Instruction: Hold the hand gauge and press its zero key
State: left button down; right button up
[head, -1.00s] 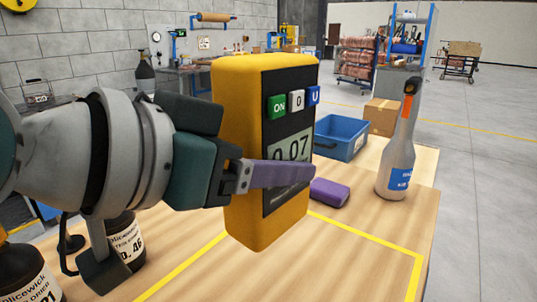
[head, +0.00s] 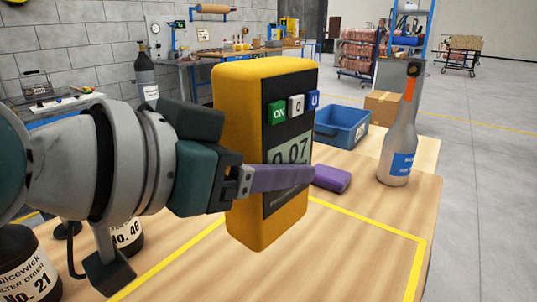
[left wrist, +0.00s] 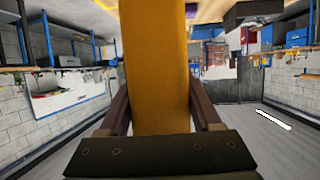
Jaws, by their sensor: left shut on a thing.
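The hand gauge (head: 237,140) is a yellow block with a black face, held upright above the table in the head view. Above the display are a green ON key (head: 278,112), a white zero key (head: 297,105) and a blue U key (head: 313,99). My left gripper (head: 275,180) is shut on the gauge, one purple finger across the face below the display. In the left wrist view the gauge (left wrist: 155,70) stands between both fingers. My right gripper is not in view.
On the wooden table (head: 350,225), marked with yellow tape, are a purple block (head: 332,179), a blue bin (head: 342,127) and a grey bottle with an orange neck (head: 398,145). Dark bottles (head: 22,262) stand at the lower left. A cardboard box (head: 383,107) is behind.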

pick_arm(q)
jog(key=shift+f+b, duration=3.95)
jog(key=shift+f, duration=1.95)
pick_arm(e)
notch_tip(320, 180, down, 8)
pick_arm(q)
jog(key=shift+f, duration=0.1)
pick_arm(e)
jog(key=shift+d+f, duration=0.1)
pick_arm(q)
jog(key=shift+a+f, duration=0.1)
jog(key=shift+f, duration=0.2)
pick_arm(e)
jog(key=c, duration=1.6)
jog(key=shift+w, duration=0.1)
